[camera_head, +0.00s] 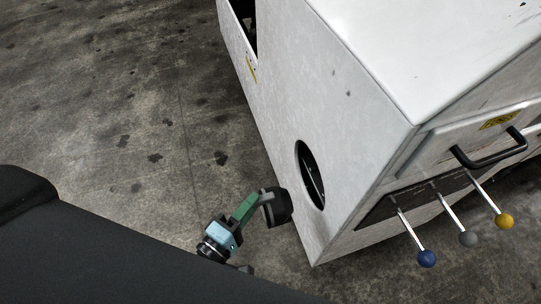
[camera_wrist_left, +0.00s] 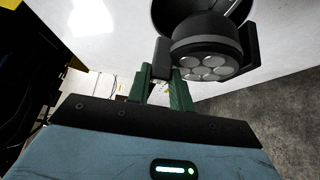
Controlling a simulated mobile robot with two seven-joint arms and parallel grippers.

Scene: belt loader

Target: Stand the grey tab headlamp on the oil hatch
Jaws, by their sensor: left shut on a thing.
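My left gripper (camera_head: 266,206), with green fingers and black tips, is shut on the headlamp beside the white machine's side wall. The headlamp (camera_wrist_left: 205,42) is a dark round body with a grey band and several round lenses, held between the fingertips in the left wrist view. In the head view it is a dark shape (camera_head: 281,207) partly merged with the fingertips. A grey tab cannot be made out. A white hatch-like panel (camera_head: 440,152) with a black handle is at the machine's right end; I cannot tell whether it is the oil hatch. My right gripper is not in view.
The white machine body (camera_head: 330,110) has an oval dark opening (camera_head: 311,175) in its side, close right of the gripper. Levers with blue (camera_head: 426,258), grey (camera_head: 467,239) and yellow (camera_head: 504,221) knobs stick out below the handle. The concrete floor at left is clear.

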